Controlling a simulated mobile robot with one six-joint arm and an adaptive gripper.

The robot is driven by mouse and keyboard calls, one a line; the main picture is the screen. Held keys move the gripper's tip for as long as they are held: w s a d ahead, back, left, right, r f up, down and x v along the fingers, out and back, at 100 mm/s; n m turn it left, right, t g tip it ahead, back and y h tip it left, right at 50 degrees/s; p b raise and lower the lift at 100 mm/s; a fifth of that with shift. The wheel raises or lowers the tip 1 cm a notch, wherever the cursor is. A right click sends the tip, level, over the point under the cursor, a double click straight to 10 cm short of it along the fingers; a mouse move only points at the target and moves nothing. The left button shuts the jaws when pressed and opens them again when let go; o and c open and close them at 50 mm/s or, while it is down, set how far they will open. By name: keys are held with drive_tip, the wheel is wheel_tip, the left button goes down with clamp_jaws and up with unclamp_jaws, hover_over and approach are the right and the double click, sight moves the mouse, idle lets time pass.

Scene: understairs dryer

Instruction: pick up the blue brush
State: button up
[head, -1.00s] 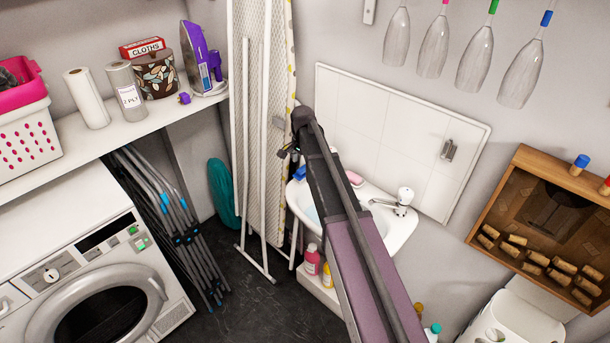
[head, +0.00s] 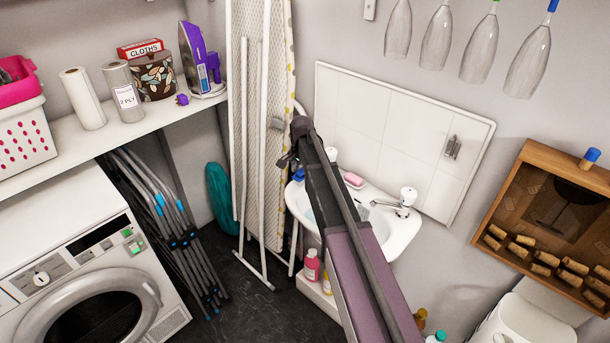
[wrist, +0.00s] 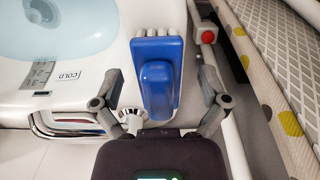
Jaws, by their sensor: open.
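The blue brush (wrist: 157,75) lies on the white rim of the sink in the wrist view, with its bristles pointing away from my gripper and its rounded grip nearer. My gripper (wrist: 160,84) is open, with one finger on each side of the brush and visible gaps between. Nothing is held. In the head view, the brush (head: 298,174) is a small blue patch at the sink's left end, mostly hidden by my gripper (head: 287,160).
The sink (head: 400,228) has a tap (head: 406,198) and a pink soap (head: 353,179). In the wrist view, a chrome part (wrist: 66,122) is close to the left finger. The ironing board (wrist: 265,60) stands close on the right. Bottles (head: 311,265) stand below the sink.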

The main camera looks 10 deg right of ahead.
clamp_jaws()
idle(0.4)
drive_tip(key=shift+r, duration=0.1)
wheel_tip(320, 180, up, 2)
drive_tip(key=p, duration=0.2)
drive_tip(key=shift+r+p, duration=0.25)
drive_tip(key=shift+p, duration=0.15)
drive_tip(key=shift+s+r+p, duration=0.4)
drive_tip(key=shift+r+p, duration=0.15)
drive_tip(key=shift+r, duration=0.05)
drive_tip(key=s+r+p, duration=0.1)
drive_tip(key=s, duration=1.4)
drive_tip(key=shift+s, duration=0.1)
